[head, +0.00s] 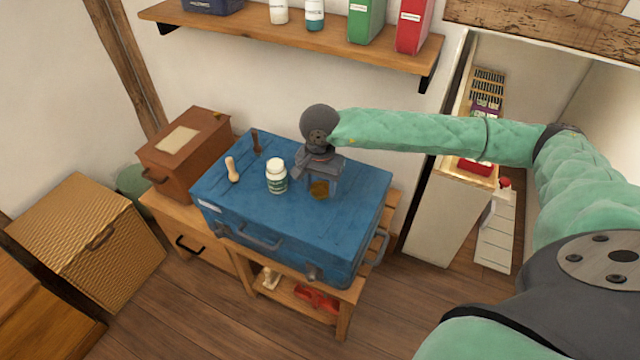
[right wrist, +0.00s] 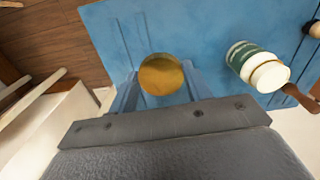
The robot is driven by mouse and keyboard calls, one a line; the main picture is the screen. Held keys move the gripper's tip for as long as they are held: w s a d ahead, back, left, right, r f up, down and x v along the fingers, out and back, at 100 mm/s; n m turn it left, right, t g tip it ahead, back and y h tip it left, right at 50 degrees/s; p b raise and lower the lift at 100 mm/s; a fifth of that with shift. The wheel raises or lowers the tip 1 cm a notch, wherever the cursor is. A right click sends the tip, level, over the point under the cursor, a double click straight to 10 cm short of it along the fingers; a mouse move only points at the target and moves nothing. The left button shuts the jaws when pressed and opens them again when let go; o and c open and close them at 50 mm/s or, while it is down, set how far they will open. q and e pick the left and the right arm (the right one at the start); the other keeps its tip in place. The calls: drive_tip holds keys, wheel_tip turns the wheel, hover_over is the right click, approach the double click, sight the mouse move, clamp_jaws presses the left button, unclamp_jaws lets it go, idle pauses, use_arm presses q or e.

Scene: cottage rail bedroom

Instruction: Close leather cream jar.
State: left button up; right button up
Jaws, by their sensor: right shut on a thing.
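A white jar with a green label (head: 277,184) stands upright on the blue case, left of my right gripper. It also shows at the right of the right wrist view (right wrist: 254,63), with a pale round top; I cannot tell whether its mouth is open. My right gripper (head: 320,186) points down over the case, with its fingers shut on a round golden-brown disc, which looks like a lid (head: 319,189). The disc also shows between the fingers in the right wrist view (right wrist: 162,75). It is apart from the jar. My left gripper is not in view.
The blue case (head: 235,215) lies on a wooden bench (head: 345,312). Two small wooden-handled tools (head: 233,171) (head: 256,142) stand left of the jar. A brown box (head: 195,160) is further left. A wall shelf (head: 290,42) holds bottles and binders. The case's front is mostly clear.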

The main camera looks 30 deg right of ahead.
drive_tip(key=w+a+f+n, duration=0.1)
drive_tip(key=a+n, duration=0.5)
drive_tip(key=n, duration=0.3)
drive_tip(key=shift+w+a+f+n, duration=0.2)
drive_tip(key=shift+w+f+n, duration=0.05)
drive_tip(key=shift+f+n, duration=0.1)
